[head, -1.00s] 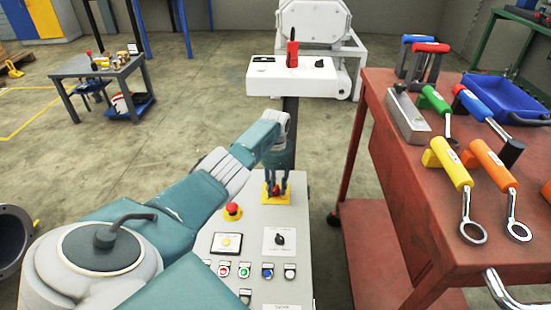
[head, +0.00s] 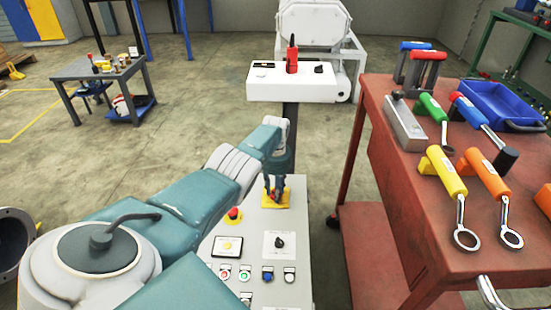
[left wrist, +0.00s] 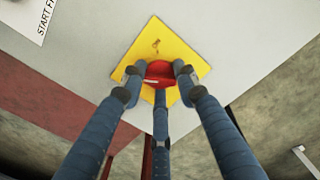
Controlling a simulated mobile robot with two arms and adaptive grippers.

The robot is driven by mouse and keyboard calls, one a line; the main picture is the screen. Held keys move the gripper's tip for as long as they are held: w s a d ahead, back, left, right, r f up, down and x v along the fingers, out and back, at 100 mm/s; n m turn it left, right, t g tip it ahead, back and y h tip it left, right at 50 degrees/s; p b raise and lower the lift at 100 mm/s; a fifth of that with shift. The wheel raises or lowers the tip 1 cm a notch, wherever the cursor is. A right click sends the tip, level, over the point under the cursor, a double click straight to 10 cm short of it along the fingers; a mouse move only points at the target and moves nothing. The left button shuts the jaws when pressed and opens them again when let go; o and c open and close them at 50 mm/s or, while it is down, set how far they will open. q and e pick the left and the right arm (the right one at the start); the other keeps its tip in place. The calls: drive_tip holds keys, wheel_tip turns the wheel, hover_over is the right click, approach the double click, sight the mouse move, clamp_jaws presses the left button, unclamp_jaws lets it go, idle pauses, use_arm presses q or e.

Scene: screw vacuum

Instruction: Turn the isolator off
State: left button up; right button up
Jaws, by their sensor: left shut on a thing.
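The isolator is a red rotary knob on a yellow square plate (head: 284,205) at the far end of the grey control panel (head: 258,258). In the left wrist view the red isolator knob (left wrist: 159,72) sits in the middle of the yellow plate (left wrist: 190,62). My left gripper (head: 276,192) points down over the plate, its fingers shut around the knob; it also shows in the left wrist view (left wrist: 160,82). The fingers hide much of the knob, and its exact angle is hard to tell. My right gripper is not in view.
A red emergency button (head: 234,214), a black selector (head: 279,241) and several small buttons are on the panel near my left arm. A red tool table (head: 420,195) stands close on the right. A white console (head: 292,82) stands beyond the panel.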

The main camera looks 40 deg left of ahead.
use_arm(q)
drive_tip(key=shift+w+r+n, duration=0.1)
drive_tip(key=shift+n, duration=1.8)
drive_tip(key=shift+o, duration=0.3)
drive_tip(key=shift+w, duration=0.1)
drive_tip(key=o, duration=1.1)
drive_tip(key=shift+d, duration=0.15)
drive_tip(key=shift+r, duration=0.8)
wheel_tip(320, 180, up, 10)
drive_tip(key=shift+r, duration=0.2)
